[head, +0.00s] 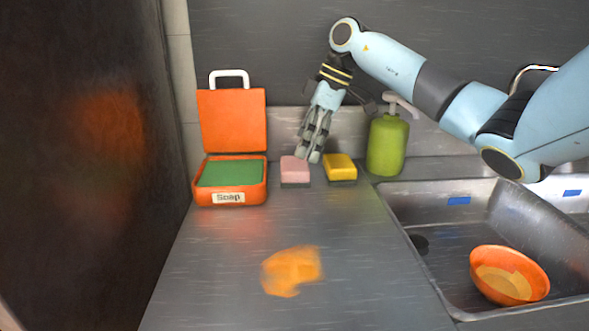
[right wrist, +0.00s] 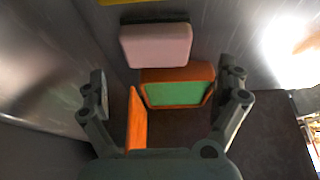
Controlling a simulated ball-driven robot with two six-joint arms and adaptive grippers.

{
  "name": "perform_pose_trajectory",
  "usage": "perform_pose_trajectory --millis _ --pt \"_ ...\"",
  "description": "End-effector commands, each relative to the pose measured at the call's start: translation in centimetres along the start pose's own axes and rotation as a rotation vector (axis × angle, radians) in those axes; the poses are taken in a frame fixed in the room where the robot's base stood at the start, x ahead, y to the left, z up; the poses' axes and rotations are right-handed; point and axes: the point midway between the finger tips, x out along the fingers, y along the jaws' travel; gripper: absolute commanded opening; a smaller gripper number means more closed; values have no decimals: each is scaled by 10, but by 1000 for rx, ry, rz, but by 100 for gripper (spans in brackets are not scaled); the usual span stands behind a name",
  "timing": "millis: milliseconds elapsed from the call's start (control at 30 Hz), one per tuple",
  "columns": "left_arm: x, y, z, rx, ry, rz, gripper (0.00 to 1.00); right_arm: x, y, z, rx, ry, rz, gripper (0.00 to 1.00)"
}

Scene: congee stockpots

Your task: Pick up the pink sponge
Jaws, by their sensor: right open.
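The pink sponge (head: 295,169) stands on the grey counter near the back wall, between the orange soap box and a yellow sponge (head: 340,166). Its lower part is dark. My right gripper (head: 314,156) points down just right of the pink sponge, between the two sponges and apparently behind or above them. In the right wrist view the pink sponge (right wrist: 157,45) lies beyond the spread fingers of my right gripper (right wrist: 166,82), which is open and empty. A sliver of yellow shows at the top edge there. My left gripper is not in view.
An open orange soap box (head: 258,190) with green contents stands left of the sponges. A green pump bottle (head: 387,147) stands to the right. The sink (head: 440,255) holds an orange bowl (head: 538,268). An orange stain (head: 291,271) marks the otherwise clear front counter.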

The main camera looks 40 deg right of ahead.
Motion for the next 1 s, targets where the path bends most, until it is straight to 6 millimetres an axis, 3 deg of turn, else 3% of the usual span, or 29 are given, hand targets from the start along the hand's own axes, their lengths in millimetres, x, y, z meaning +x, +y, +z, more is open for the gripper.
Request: perform_pose_trajectory --millis 500,767,1000 --pt "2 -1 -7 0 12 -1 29 63 3 3 0 0 -2 100" --pt "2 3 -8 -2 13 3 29 67 4 3 -1 -2 0 100" --pt "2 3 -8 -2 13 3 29 67 4 3 -1 -1 0 73"
